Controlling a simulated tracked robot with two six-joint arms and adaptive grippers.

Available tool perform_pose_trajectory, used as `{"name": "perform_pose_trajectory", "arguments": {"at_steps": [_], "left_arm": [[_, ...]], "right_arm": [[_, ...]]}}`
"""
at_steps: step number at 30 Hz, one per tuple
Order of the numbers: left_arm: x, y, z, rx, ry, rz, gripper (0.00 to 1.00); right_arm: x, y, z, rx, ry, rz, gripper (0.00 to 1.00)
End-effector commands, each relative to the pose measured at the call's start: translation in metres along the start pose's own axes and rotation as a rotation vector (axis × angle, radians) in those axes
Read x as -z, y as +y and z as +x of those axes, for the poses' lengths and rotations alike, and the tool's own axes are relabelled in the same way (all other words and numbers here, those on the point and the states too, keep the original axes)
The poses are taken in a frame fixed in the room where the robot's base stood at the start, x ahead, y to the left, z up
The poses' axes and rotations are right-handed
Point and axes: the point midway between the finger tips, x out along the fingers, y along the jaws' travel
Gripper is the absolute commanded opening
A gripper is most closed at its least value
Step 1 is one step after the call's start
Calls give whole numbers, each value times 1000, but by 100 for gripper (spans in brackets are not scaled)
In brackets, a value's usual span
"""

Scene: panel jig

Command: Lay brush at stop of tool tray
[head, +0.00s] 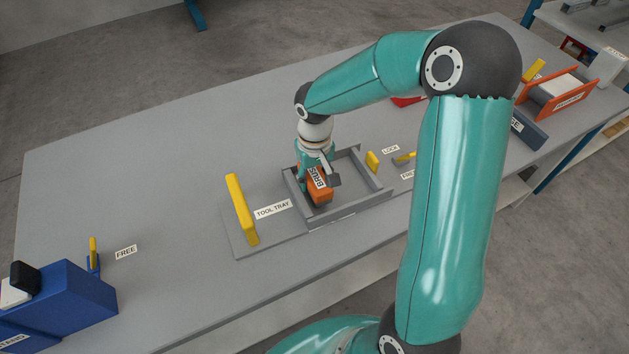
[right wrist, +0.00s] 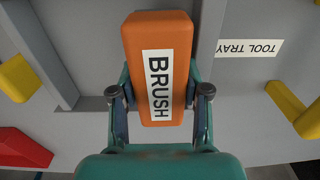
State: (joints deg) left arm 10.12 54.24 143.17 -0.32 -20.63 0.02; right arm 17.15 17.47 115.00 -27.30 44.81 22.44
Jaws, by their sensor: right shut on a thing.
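The brush (head: 318,190) is an orange block with a white BRUSH label. It also fills the middle of the right wrist view (right wrist: 157,40). My right gripper (head: 312,178) is shut on it, with a finger on each side (right wrist: 158,100). The tool tray (head: 373,178) is a grey, low-walled tray, and the brush is over its left part. I cannot tell whether the brush touches the tray floor. A yellow bar (head: 242,209) stands on the grey plate left of the tray, beside the TOOL TRAY label (head: 273,209). My left gripper is not in view.
A blue STAND box (head: 65,300) is at the front left, near a yellow piece marked FREE (head: 93,254). Yellow pieces (head: 372,161) marked LOCK are right of the tray. An orange-sided holder (head: 555,95) is at the far right. The table's back left is clear.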

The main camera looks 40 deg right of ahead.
Motion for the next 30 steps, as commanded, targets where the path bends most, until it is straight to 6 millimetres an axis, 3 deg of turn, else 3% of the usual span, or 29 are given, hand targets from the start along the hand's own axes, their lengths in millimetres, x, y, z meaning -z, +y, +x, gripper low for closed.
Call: {"name": "perform_pose_trajectory", "arguments": {"at_steps": [4,11,12,13,23,30], "left_arm": [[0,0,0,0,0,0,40],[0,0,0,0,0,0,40],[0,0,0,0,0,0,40],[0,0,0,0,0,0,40],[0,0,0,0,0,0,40],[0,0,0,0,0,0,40]], "right_arm": [[0,0,17,1,-1,1,8],[0,0,20,1,-1,0,8],[0,0,20,1,-1,0,53],[0,0,20,2,-1,0,57],[0,0,17,1,1,1,57],[1,0,-7,1,7,1,57]]}}
